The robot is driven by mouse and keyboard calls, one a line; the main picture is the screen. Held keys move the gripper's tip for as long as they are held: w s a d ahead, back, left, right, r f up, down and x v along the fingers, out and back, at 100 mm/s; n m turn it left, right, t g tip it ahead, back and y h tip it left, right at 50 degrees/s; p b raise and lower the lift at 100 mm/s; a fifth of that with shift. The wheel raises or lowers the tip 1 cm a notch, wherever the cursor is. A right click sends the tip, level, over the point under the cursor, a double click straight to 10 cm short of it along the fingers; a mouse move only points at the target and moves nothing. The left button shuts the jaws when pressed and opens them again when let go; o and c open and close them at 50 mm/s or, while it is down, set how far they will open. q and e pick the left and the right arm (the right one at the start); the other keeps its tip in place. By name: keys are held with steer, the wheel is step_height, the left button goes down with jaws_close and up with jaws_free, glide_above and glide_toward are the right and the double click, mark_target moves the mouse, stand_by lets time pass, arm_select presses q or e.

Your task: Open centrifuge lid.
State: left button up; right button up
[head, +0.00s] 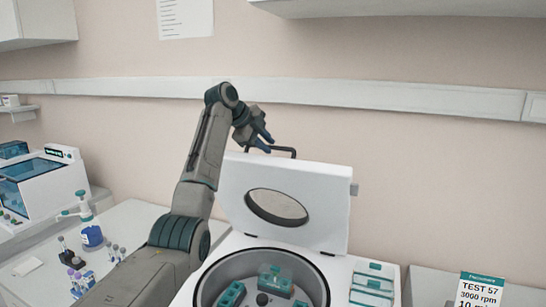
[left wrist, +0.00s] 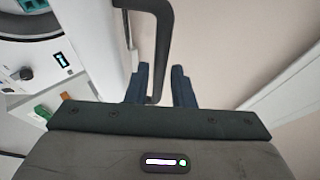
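The white centrifuge lid (head: 322,190) stands raised and tilted back behind the bowl, with its round window (head: 277,207) facing forward. The centrifuge body (head: 338,280) is below it, its bowl uncovered and teal buckets (head: 275,281) showing inside. A dark handle (head: 284,149) is at the lid's upper edge. My left gripper (head: 266,140) is at this handle, above the lid's top edge. In the left wrist view the handle (left wrist: 163,50) reaches between the two spread fingers (left wrist: 160,85), nearer the left finger, with a gap to the right one. My right gripper is not in view.
A white device with a blue window (head: 30,185) is farther left. A sign (head: 480,291) reading TEST 57, 3000 rpm stands at right. A wall rail (head: 400,97) runs behind.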

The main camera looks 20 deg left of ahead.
arm_select(q)
steer(key=b+v, duration=0.2)
steer(key=v, duration=0.4)
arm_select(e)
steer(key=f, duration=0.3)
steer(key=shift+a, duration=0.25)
arm_select(q)
steer(key=shift+f, duration=0.1)
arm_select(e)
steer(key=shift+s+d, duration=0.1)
